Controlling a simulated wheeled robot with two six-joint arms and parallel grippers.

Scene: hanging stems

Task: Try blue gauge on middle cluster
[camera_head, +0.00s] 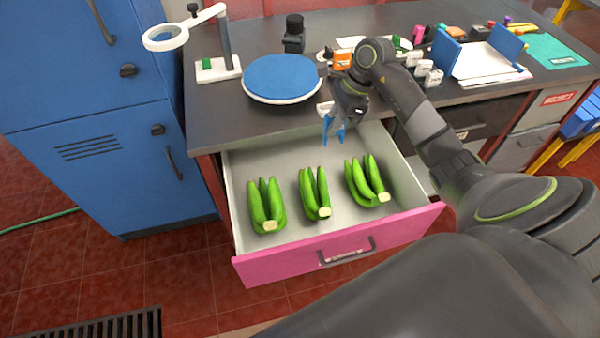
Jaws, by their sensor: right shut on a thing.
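The blue gauge (334,127) is a small forked piece with its prongs pointing down. My right gripper (342,109) is shut on it and holds it above the back part of the open drawer (407,214). Three green banana clusters lie in the drawer. The middle cluster (314,192) is nearer the drawer front than the gauge, and the gauge looks apart from it. The left cluster (266,205) and the right cluster (366,180) lie on either side. My left gripper is not in view.
On the desk stand a blue round plate (281,77), a magnifier stand (225,50), a black bottle (294,34) and a blue-ended holder (487,58). A blue cabinet (92,110) stands at the left. Bare drawer floor lies between the clusters and around them.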

